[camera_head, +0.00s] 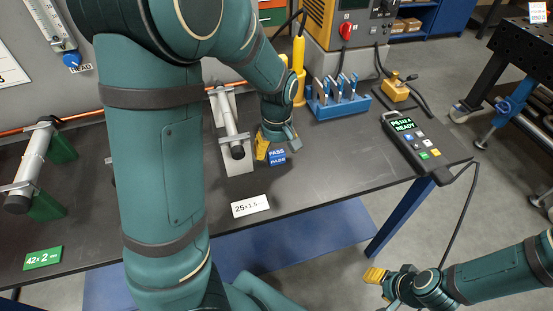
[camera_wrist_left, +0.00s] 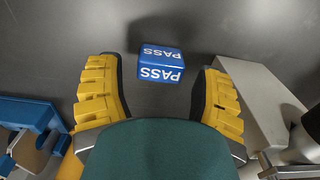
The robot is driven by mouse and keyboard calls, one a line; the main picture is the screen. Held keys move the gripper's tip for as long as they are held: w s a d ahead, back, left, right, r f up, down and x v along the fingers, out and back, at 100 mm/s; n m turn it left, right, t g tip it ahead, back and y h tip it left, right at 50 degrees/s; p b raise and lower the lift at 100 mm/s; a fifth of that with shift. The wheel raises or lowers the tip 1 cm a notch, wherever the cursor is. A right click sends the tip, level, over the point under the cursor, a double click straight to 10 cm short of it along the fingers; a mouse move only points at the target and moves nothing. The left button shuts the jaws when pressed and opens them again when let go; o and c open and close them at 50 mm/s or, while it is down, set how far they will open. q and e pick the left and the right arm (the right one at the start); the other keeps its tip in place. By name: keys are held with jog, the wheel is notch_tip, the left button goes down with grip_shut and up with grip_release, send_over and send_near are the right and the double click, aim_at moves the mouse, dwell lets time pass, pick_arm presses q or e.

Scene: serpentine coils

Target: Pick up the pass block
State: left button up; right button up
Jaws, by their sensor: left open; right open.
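The pass block (camera_head: 277,157) is a small blue block with white "PASS" lettering on the dark table. In the left wrist view the pass block (camera_wrist_left: 161,66) lies just ahead of and between the open yellow fingers, touching neither as far as I can see. My left gripper (camera_head: 276,150) is open and empty, pointing down right beside the block. Its yellow fingers show in the left wrist view (camera_wrist_left: 160,105). My right gripper (camera_head: 377,288) is at the lower right, off the table's front side, away from the block.
A light grey stand with a metal tube (camera_head: 230,125) stands close left of the block. A blue rack of tools (camera_head: 340,105) and a handheld tester (camera_head: 416,141) are to the right. A "25×1.5" label (camera_head: 250,206) lies near the front edge. The table between block and tester is clear.

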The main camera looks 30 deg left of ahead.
aim_at(277, 152)
pick_arm(q)
notch_tip(277, 152, down, 4)
jog(key=shift+r+b, duration=0.25)
jog(key=shift+b, duration=0.3)
jog(key=shift+r, duration=0.1)
jog(key=c, duration=1)
jog(key=shift+o, duration=0.2)
